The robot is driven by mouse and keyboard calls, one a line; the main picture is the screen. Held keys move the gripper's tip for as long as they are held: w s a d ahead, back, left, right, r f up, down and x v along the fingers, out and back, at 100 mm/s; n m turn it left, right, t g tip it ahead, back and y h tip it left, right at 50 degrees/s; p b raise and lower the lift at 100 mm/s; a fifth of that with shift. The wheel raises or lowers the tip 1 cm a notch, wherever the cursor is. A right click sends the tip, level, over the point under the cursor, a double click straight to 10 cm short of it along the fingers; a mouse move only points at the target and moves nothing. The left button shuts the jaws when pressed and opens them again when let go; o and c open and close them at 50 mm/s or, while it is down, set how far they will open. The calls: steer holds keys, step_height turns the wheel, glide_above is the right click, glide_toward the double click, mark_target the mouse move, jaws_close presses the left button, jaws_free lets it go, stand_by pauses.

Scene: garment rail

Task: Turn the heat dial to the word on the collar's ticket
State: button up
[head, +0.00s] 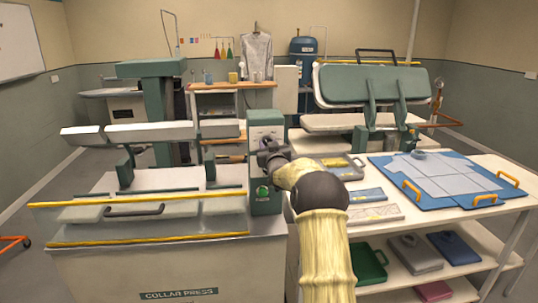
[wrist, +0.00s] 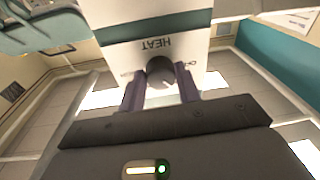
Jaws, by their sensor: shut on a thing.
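The heat dial (wrist: 160,71) is a dark round knob on a pale panel, under the word HEAT, which appears upside down in the wrist view. My gripper (wrist: 160,89) is shut on the dial, one finger on each side. Part of a word shows at the dial's right; the fingers and knob hide other marks. In the head view my gripper (head: 268,153) is at the front of the control box (head: 265,123) on the collar press (head: 165,270), covering the dial. I cannot make out a collar's ticket or its word in either view.
A green button (head: 262,191) sits low on the control box. The press's long padded arm (head: 150,132) is raised at the left.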

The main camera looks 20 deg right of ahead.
steer(key=shift+m+b, duration=0.55)
steer(key=shift+m, duration=0.25)
steer(key=o, duration=1)
steer(key=shift+s, duration=0.1)
steer(key=b+v, duration=0.5)
steer(key=v, duration=1.2)
steer(key=shift+a+f, duration=0.1)
steer(key=shift+a, duration=0.05)
steer(key=shift+a, duration=0.1)
